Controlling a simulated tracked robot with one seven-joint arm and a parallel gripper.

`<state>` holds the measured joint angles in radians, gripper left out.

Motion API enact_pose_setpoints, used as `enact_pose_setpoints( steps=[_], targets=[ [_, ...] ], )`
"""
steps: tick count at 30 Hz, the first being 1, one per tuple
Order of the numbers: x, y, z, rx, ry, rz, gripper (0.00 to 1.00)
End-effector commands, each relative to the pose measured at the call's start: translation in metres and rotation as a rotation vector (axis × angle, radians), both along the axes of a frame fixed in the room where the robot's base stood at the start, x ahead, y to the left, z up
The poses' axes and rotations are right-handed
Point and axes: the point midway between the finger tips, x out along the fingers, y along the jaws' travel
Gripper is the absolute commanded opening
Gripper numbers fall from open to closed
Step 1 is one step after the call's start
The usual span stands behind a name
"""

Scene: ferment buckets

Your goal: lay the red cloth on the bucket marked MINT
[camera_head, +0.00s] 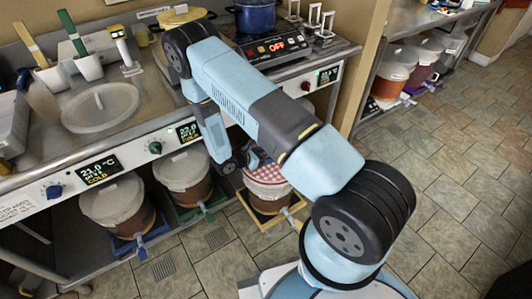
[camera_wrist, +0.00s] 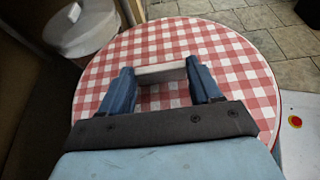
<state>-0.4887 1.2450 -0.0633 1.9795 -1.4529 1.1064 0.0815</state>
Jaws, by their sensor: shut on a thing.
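A round red-and-white checked cloth (camera_wrist: 232,72) fills most of the wrist view. In the head view the red cloth (camera_head: 262,166) covers the top of the third bucket (camera_head: 268,190) from the left under the counter. My gripper (camera_wrist: 159,72) is shut on a pale block (camera_wrist: 158,75) at the cloth's middle. The cloth looks flat and about level with the bucket top; I cannot tell whether its full weight rests there. My arm hides part of it. No MINT marking is readable on any bucket.
Two buckets with whitish lids, one at the left (camera_head: 117,207) and one beside it (camera_head: 185,178), stand under the counter (camera_head: 140,130). A lidded bucket (camera_wrist: 82,28) is close at the wrist view's upper left. More buckets (camera_head: 394,72) stand under the right bench. The tiled floor is clear.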

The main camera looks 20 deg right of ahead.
Motion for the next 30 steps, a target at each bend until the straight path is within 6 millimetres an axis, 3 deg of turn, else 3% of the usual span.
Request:
enact_pose_setpoints(
  steps=[15, 30],
  targets=[
    [0.000, -0.002, -0.036, 0.000, 0.001, -0.003, 0.32],
    [0.000, -0.002, -0.039, 0.000, 0.001, -0.003, 0.32]
  ],
)
